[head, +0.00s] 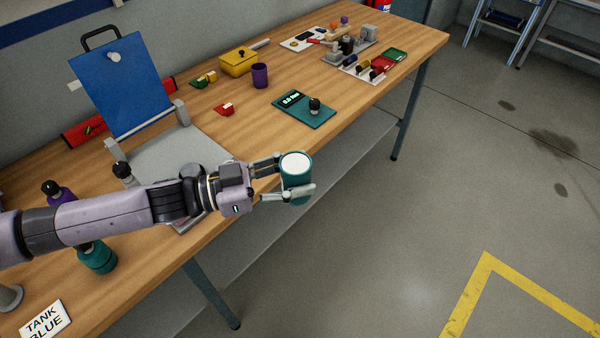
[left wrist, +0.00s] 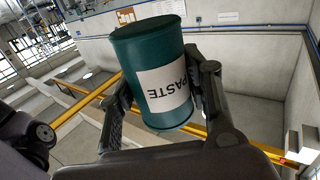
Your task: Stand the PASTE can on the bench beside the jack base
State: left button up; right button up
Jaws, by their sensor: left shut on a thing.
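The PASTE can (head: 298,180) is a dark teal cylinder with a white round end facing up in the head view. My left gripper (head: 286,180) is shut on it, with a finger on either side. It is held in the air, appearing at the front edge of the bench (head: 200,240). The left wrist view shows the can (left wrist: 155,75) between the fingers, its white PASTE label reading upside down. I cannot tell for sure which thing is the jack base. My right gripper is not in view.
A blue panel (head: 118,88) stands on a grey plate (head: 165,152) behind my left arm. A teal scale (head: 304,112), purple cup (head: 260,75) and yellow box (head: 239,62) stand farther along. A teal bottle (head: 97,258) and TANK BLUE sign (head: 45,320) are at lower left. Bare wood lies around the scale.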

pick_arm(q)
jog(key=shift+s+a+m+g+h, duration=0.2)
jog(key=shift+a+m+g, duration=0.25)
jog(key=shift+m+g, duration=0.4)
jog(key=shift+s+a+m+g+h, duration=0.15)
jog(key=shift+a+m+g, duration=0.35)
jog(key=shift+g, duration=0.65)
jog(key=shift+d, duration=0.1)
